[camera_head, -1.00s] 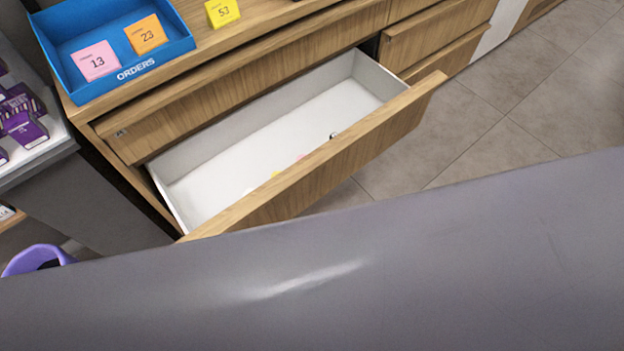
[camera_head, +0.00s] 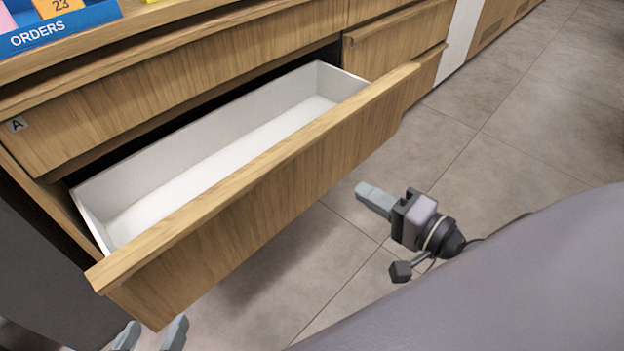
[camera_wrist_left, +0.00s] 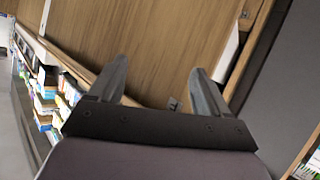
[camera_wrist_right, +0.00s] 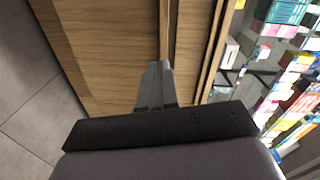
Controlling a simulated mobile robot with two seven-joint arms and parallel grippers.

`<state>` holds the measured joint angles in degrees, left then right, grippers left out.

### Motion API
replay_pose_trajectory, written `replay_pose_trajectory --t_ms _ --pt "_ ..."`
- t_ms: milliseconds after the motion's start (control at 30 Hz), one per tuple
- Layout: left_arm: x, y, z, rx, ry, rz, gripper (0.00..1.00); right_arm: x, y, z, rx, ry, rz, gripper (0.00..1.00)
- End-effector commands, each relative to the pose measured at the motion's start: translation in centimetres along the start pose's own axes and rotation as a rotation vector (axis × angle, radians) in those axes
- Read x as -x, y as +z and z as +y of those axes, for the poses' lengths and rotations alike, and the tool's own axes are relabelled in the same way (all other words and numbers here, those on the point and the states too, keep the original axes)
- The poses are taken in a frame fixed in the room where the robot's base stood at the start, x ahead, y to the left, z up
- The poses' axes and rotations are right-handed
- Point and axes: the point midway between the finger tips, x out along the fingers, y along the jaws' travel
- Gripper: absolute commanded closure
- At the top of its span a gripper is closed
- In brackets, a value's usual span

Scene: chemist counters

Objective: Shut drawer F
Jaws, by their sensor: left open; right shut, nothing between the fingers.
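One drawer (camera_head: 262,188) stands pulled well out of the wooden counter, just below the drawer marked A (camera_head: 110,108). It has a wooden front and a white inside. No letter shows on its front from this angle. My left gripper (camera_head: 152,333) is open and empty, low at the drawer's near left corner. In the left wrist view its spread fingers (camera_wrist_left: 158,70) face a wooden panel. My right gripper (camera_head: 368,193) is shut and empty, over the floor in front of the drawer's right part. In the right wrist view its closed fingers (camera_wrist_right: 158,68) point at wooden fronts.
A blue ORDERS tray (camera_head: 85,22) with number cards sits on the countertop. Other closed drawers (camera_head: 395,40) lie to the right. The tiled floor (camera_head: 500,110) is clear to the right. Shelves of boxes show in the right wrist view (camera_wrist_right: 290,85).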

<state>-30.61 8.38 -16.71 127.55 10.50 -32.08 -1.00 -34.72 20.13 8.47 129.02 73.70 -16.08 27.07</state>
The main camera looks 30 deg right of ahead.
Motion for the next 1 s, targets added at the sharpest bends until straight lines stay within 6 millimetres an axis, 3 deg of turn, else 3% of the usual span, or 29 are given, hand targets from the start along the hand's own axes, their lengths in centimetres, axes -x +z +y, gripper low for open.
replay_pose_trajectory --t_ms 33,100,467,1000 --pt "-0.8 1.2 0.0 0.001 0.011 0.008 0.22 -0.1 0.0 1.0 -0.044 -0.026 0.0 1.0" --pt "-1.1 1.5 0.2 0.003 0.023 0.014 0.22 -0.1 -0.2 0.8 -0.101 -0.054 -0.002 1.0" --pt "-0.9 1.3 0.4 -0.006 0.026 0.017 0.22 -0.8 -0.7 -0.2 -0.187 -0.096 -0.006 1.0" --pt "0.4 1.0 -0.8 -0.086 -0.047 -0.012 0.22 -7.8 -0.6 -0.9 -0.185 -0.096 -0.008 1.0"
